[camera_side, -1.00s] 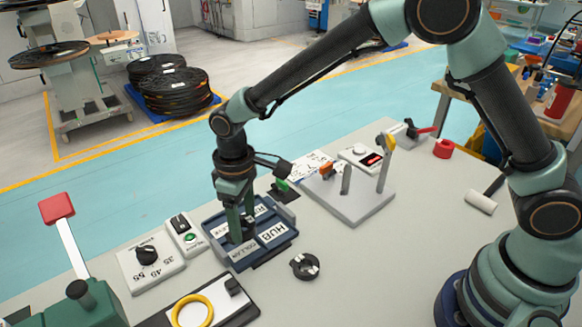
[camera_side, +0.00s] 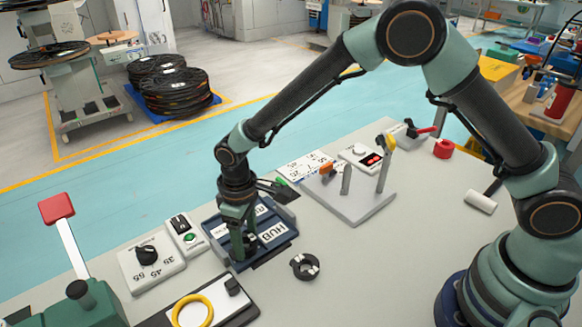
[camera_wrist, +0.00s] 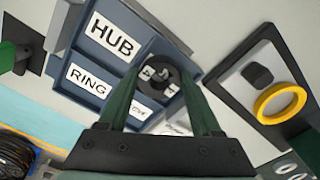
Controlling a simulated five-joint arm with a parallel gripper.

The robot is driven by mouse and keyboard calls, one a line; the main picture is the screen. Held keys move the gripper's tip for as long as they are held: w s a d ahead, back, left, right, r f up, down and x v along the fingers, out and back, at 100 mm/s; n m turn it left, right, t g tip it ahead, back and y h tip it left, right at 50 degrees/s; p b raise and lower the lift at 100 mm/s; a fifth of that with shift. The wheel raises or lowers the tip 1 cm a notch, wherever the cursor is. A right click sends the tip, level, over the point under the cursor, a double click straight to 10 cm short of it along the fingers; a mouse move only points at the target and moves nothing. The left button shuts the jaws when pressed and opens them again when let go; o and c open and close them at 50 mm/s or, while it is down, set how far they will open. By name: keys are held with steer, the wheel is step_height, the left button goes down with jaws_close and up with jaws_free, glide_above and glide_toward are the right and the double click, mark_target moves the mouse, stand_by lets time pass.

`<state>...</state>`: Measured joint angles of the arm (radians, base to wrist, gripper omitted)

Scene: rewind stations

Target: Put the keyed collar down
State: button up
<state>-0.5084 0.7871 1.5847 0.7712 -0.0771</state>
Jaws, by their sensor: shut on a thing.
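The keyed collar (camera_wrist: 157,82) is a dark round piece with pale marks, between my fingers in the wrist view. My gripper (camera_wrist: 161,78) is shut on it. In the side view my gripper (camera_side: 243,250) points down at the near left part of the blue tray (camera_side: 276,254), and the fingers mostly hide the collar. The tray has compartments labelled HUB and RING, and a third label is partly covered by the collar and fingers. I cannot tell whether the collar touches the tray floor.
A dark notched ring (camera_side: 299,274) lies loose on the bench right of the tray. A dial box (camera_side: 135,275) and a green-button box (camera_side: 178,225) stand left. A grey plate with posts (camera_side: 350,210) is behind right.

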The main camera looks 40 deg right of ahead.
steer(key=shift+s+f, duration=0.1)
steer(key=shift+f, duration=0.55)
steer(key=o, duration=1.5)
steer(key=shift+d, duration=0.1)
steer(key=shift+r, duration=0.1)
step_height(320, 180, up, 13)
steer(key=s+d+r+m+t, duration=0.2)
steer(key=s+d+r+m, duration=0.1)
steer(key=d+r, duration=0.7)
steer(key=s+d+m+t, duration=0.1)
steer(key=s+d, duration=0.2)
steer(key=d, duration=0.1)
steer(key=s+d+r+m+t, duration=0.1)
steer(key=s+d, duration=0.2)
steer(key=d, duration=0.1)
steer(key=s+d+m+t, duration=0.1)
steer(key=s+d, duration=0.2)
steer(key=d, duration=0.1)
steer(key=shift+d+r+m+t, duration=0.25)
steer(key=shift+m+t, duration=0.05)
steer(key=shift+m, duration=0.1)
